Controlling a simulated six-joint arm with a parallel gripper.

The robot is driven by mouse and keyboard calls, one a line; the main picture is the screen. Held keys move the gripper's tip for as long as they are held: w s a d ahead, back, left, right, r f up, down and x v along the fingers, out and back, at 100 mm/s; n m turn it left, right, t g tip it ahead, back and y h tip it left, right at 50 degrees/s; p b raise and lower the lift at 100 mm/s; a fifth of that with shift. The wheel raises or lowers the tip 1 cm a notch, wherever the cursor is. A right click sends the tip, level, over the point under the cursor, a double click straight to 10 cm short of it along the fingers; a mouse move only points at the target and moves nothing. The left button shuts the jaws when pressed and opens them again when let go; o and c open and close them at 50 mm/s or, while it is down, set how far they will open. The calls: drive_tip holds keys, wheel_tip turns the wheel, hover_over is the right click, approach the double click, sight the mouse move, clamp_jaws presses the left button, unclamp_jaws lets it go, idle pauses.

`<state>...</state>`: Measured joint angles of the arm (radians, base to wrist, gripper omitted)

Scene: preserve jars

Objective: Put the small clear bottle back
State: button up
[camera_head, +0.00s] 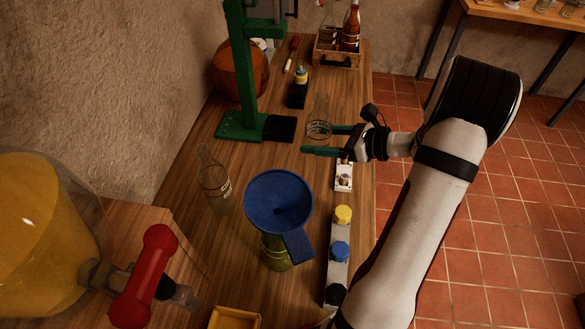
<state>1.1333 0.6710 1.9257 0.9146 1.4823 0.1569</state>
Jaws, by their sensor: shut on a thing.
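A small clear bottle (319,128) with printed lettering is between the green fingers of my gripper (322,141), which is shut on it. The bottle looks upright, over the wooden bench. I cannot tell whether its base touches the wood. A second clear bottle (214,183) stands on the bench at the left, apart from my gripper. A wooden crate (336,60) with a dark handle slot stands at the far end and holds bottles, one of them reddish brown (351,28).
A green stand (241,75) rises left of my gripper. A blue funnel (278,202) sits on a greenish container (276,252) nearer. A rack with yellow, blue and black caps (341,251) lies along the right edge. A small dark-based bottle (298,88) stands before the crate.

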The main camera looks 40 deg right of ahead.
drive_tip(key=s+d+f+m+h, duration=0.1)
drive_tip(key=s+d+f, duration=0.2)
drive_tip(key=d+f, duration=0.15)
drive_tip(key=shift+t, duration=0.3)
drive_tip(key=x, duration=0.4)
drive_tip(key=f+x, duration=0.1)
drive_tip(key=x, duration=0.3)
drive_tip(key=s+a+f+x, duration=0.1)
drive_tip(key=x, duration=0.3)
drive_tip(key=shift+s, duration=0.1)
drive_tip(key=shift+w+a+f, duration=0.1)
drive_tip(key=shift+w+f, duration=0.05)
drive_tip(key=shift+f, duration=0.9)
drive_tip(key=shift+w+a+f, duration=0.1)
drive_tip(key=shift+w+f, duration=0.05)
drive_tip(key=shift+f, duration=0.9)
drive_tip(key=shift+f, duration=0.1)
drive_tip(key=o, duration=1.5)
drive_tip(key=shift+s, duration=0.1)
drive_tip(key=v, duration=1.2)
drive_tip(key=shift+a+r, duration=0.15)
drive_tip(key=shift+r, duration=0.05)
